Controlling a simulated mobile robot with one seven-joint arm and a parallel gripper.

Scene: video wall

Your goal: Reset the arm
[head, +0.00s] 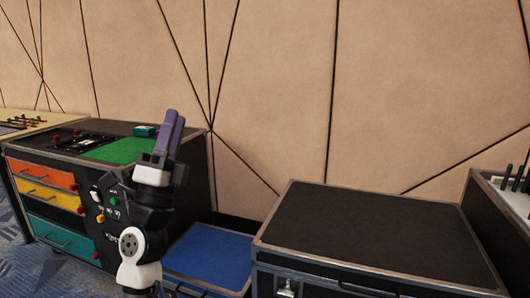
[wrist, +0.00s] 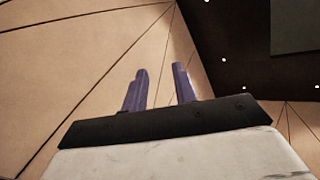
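My arm rises in the middle left of the head view, with its white and black links upright. My gripper (head: 174,117) points up, with two purple fingers, in front of the wall and the right part of a cabinet. In the wrist view my gripper (wrist: 160,70) shows its two fingers apart, with nothing between them. It is open and empty, and it touches nothing that I can see.
A cabinet with coloured drawers (head: 47,203) and a green top panel (head: 117,150) stands at left. A small teal item (head: 144,130) lies on it. A blue-topped case (head: 209,259) and a large black case (head: 368,240) stand right. The wall (head: 270,90) is behind.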

